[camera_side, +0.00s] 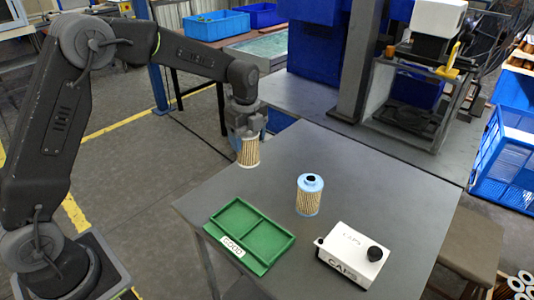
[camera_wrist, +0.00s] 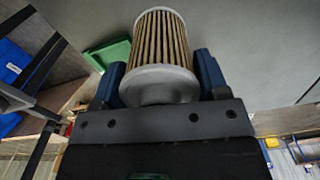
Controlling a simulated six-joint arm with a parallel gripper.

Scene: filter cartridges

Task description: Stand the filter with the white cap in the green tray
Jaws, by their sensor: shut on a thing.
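My gripper (camera_side: 248,128) is shut on a pleated tan filter with a white cap (camera_side: 248,153), holding it upright in the air over the far left part of the table. In the wrist view the white cap of this filter (camera_wrist: 160,80) sits between the two blue fingers of my gripper (camera_wrist: 162,84), with the pleats reaching away from me. The green tray (camera_side: 250,236) lies on the table's near left part. A corner of the green tray (camera_wrist: 110,53) shows behind the filter in the wrist view.
A second filter with a blue cap (camera_side: 310,194) stands upright on the table (camera_side: 390,180), right of the tray. The table's far and right parts are clear.

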